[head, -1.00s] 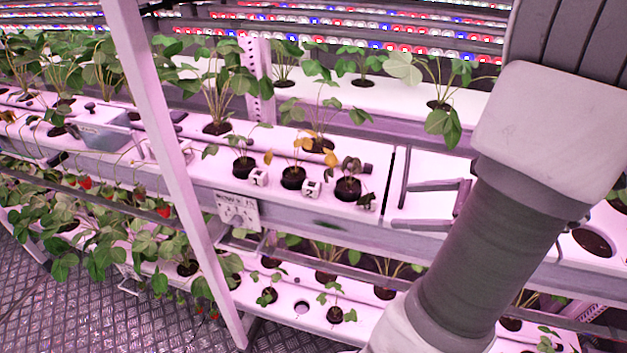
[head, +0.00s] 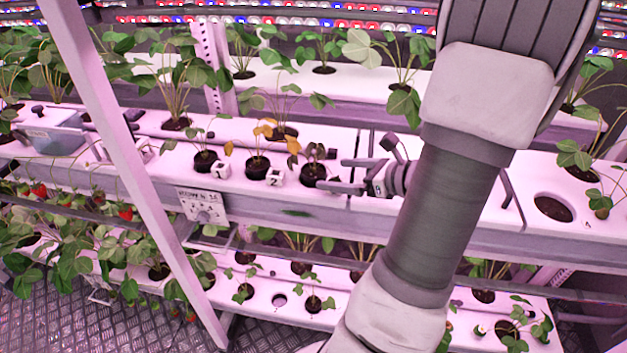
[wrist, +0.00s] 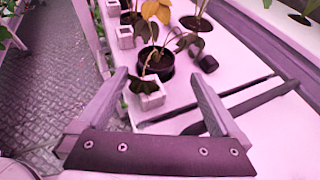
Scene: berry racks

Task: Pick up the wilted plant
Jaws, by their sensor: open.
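The wilted plant (head: 312,152) has dark, drooping leaves and stands in a small black pot (head: 309,173) on the white rack top, at the right end of a row of three. It also shows in the wrist view (wrist: 153,55), with its black pot (wrist: 160,70) just beyond my fingertips. A white cube (wrist: 150,93) sits on the near side of this pot, between my fingers in the picture. My gripper (head: 332,174) is open and empty, right beside the pot on its right side; it also shows in the wrist view (wrist: 158,76).
A yellow-leaved plant (head: 264,133) and a green one (head: 204,138) stand to the left, with numbered cubes (head: 275,177) in front. A dark rod (wrist: 215,105) lies near my right finger. A white post (head: 110,130) crosses the left. A grey bin (head: 52,135) stands beyond it.

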